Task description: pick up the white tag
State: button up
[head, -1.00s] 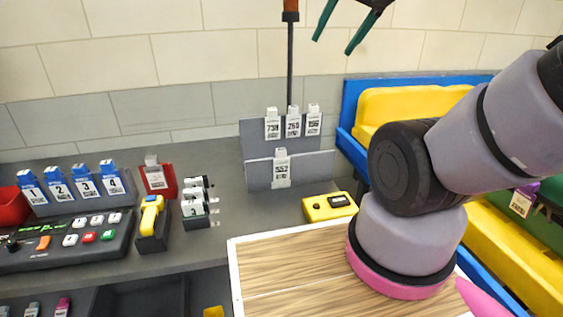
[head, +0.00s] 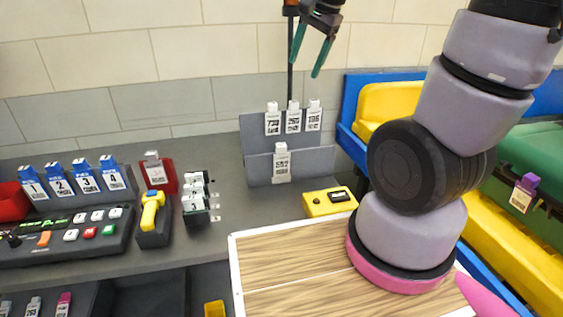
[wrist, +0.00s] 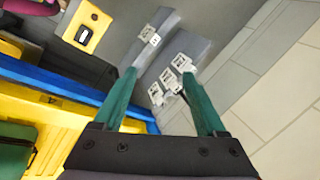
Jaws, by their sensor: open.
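Several white tags stand in a grey two-tier rack (head: 255,152) at the back of the counter. Three are in the back row: a left tag (head: 272,119), a middle tag (head: 293,117) and a right tag (head: 314,115). One front tag (head: 281,163) stands alone in the lower row. My gripper (head: 307,68) is open and empty, above the rack near the wall. In the wrist view the green fingers (wrist: 160,88) point toward the rack, with the front tag (wrist: 150,37) and the back-row tags (wrist: 172,78) beyond them.
A yellow device (head: 329,203) lies right of the rack. A yellow scanner (head: 152,212), a dark holder with white tags (head: 196,200), a red holder (head: 160,174) and blue numbered tags (head: 86,178) stand left. A wooden-topped tray (head: 290,262) is in front; blue-framed bins (head: 390,105) stand right.

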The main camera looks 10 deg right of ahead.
jog(key=w+a+f+m+g+h, duration=0.1)
jog(key=w+a+f+m+g, duration=0.2)
jog(key=w+f, duration=0.45)
jog(key=m+h, duration=0.1)
jog(key=m, duration=0.3)
send_near(281, 144)
jog(key=f, duration=0.6)
jog(key=shift+a+f, duration=0.25)
jog(key=shift+f, duration=0.05)
jog(key=f, duration=0.4)
jog(key=shift+w+d+f, duration=0.2)
jog(key=shift+w+f, duration=0.2)
grip_shut()
